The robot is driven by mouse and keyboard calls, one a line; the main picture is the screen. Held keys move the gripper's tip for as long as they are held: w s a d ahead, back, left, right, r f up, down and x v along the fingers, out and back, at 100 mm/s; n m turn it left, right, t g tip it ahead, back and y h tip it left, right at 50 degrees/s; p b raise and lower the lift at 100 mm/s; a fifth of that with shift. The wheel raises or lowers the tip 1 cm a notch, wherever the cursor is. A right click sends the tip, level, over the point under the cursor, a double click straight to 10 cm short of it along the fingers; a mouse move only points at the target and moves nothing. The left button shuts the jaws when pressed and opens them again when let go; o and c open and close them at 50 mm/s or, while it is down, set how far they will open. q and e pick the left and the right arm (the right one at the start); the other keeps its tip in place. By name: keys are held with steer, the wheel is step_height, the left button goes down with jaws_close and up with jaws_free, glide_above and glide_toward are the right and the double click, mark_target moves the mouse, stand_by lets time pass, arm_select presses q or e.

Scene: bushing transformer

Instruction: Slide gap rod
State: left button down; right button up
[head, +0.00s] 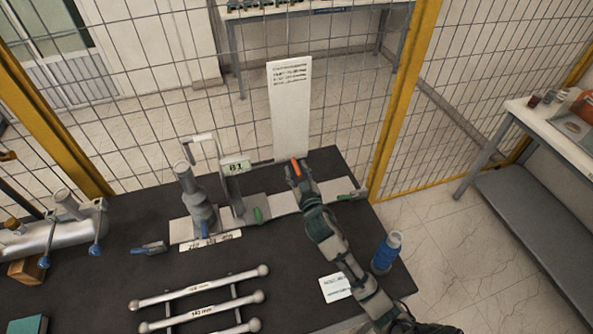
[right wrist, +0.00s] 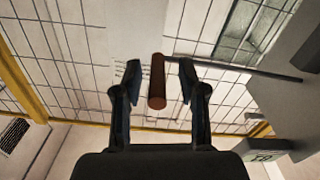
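A red-orange handle (head: 296,168) shows at the fingertips of my right gripper (head: 299,179), near the back edge of the black table. In the right wrist view this handle (right wrist: 157,82) is a reddish-brown cylinder between the two fingers of my right gripper (right wrist: 159,80), with a visible space on each side. The fingers are open around it. A thin dark rod (right wrist: 235,68) runs from behind the handle to a grey block at the right. My left gripper is not in view.
A grey stand with a "B1" label (head: 236,166) and a grey bushing (head: 194,200) stand left of my right arm. Ball-ended rods (head: 200,288) lie on a front rack. A blue bottle (head: 386,252) stands at the right. A white panel (head: 290,108) rises behind.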

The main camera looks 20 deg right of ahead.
steer(key=shift+s, duration=0.15)
steer(key=s, duration=1.1)
steer(key=shift+s, duration=0.35)
